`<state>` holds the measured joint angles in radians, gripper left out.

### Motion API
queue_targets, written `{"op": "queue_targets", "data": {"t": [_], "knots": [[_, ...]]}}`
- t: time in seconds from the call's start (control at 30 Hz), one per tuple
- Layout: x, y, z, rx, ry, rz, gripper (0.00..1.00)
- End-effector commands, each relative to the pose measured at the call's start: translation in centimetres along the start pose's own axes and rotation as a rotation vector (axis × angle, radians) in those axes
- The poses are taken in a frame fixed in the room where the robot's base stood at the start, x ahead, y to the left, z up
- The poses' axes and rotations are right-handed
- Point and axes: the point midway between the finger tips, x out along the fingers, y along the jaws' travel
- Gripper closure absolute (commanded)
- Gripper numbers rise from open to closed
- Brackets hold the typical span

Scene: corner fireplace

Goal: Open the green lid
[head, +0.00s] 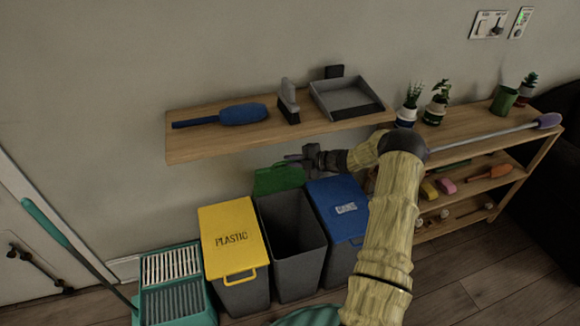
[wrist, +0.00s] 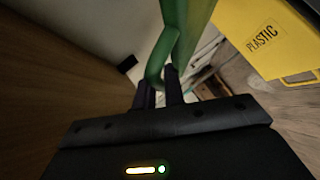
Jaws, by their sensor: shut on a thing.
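The green lid (head: 278,179) stands raised at the back of the middle grey bin (head: 291,238), against the wall side. The bin below it is open and its dark inside shows. My gripper (head: 297,157) is at the lid's upper edge, just under the wooden shelf. In the wrist view the green lid (wrist: 188,32) rises in front of my gripper (wrist: 160,84), and its green handle loop sits between the two dark fingers. The gripper is shut on that handle. The exact contact is dark and small in the head view.
A yellow-lidded plastic bin (head: 230,240) is left of the middle bin, and a blue-lidded bin (head: 340,207) is right. A wooden wall shelf (head: 210,145) with a blue brush (head: 243,113) and dustpan (head: 347,98) hangs close above my gripper. A shelf rack (head: 465,143) stands at right.

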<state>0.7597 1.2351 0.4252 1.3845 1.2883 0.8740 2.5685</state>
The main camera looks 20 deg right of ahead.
Motion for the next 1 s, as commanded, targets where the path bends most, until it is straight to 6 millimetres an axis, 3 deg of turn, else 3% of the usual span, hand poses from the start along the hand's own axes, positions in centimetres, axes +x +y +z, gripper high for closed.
{"op": "queue_targets", "data": {"t": [0.47,0.5,0.6,1.0], "knots": [[0.5,0.4,0.1,-0.004,-0.004,-0.006,1.00],[0.6,0.4,0.1,-0.005,-0.002,-0.007,0.81],[0.9,0.4,-0.2,-0.006,0.003,-0.009,0.68],[1.0,0.2,-0.4,-0.002,0.010,-0.008,0.68]]}}
